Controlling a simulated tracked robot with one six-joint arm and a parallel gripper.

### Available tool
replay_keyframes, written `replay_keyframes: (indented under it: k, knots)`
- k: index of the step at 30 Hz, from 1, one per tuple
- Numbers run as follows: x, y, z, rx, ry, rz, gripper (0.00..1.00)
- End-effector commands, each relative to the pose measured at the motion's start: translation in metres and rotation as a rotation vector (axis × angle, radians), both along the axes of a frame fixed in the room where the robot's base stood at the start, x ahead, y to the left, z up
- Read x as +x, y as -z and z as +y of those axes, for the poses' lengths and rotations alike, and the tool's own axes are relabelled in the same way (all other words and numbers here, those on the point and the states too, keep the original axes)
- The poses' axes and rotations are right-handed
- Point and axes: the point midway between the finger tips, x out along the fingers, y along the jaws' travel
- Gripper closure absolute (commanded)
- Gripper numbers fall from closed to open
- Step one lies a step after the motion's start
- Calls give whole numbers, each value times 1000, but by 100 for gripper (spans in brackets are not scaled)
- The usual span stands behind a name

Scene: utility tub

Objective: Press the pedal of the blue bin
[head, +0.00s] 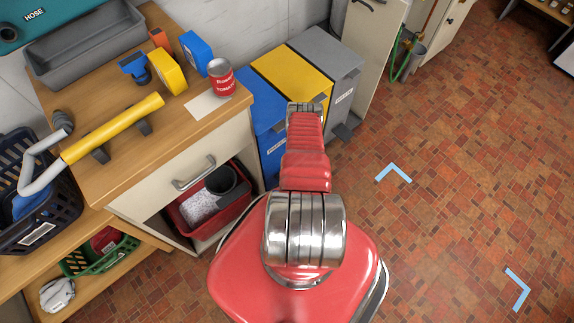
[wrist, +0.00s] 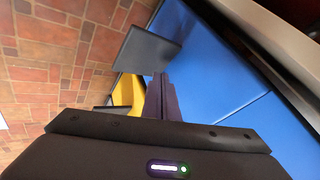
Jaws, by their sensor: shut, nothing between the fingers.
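The blue bin (head: 262,118) stands at the near end of a row of bins, beside the wooden-topped cabinet. Its front fills much of the wrist view (wrist: 215,65). A flat dark grey pedal (wrist: 150,52) juts out low from the bin's front there; in the head view my arm hides it. My gripper (wrist: 160,82) is shut and empty, its fingers pointing along the bin front. Its tips appear close to the pedal in the wrist view; I cannot tell whether they touch it. In the head view the fingers are hidden by my red arm.
A yellow bin (head: 285,72) and a grey bin (head: 334,52) stand beyond the blue one. Another dark pedal (wrist: 108,109) shows by the yellow bin. A red tub (head: 238,205) sits in the open cabinet. The tiled floor (head: 440,150) to the right is clear.

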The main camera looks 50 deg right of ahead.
Motion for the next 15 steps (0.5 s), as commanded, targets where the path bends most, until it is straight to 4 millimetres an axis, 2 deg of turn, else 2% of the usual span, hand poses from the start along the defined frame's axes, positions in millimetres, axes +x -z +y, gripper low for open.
replay_keyframes:
  k: [15]
  knots:
    - [0,-33,0,0,-1,0,100]
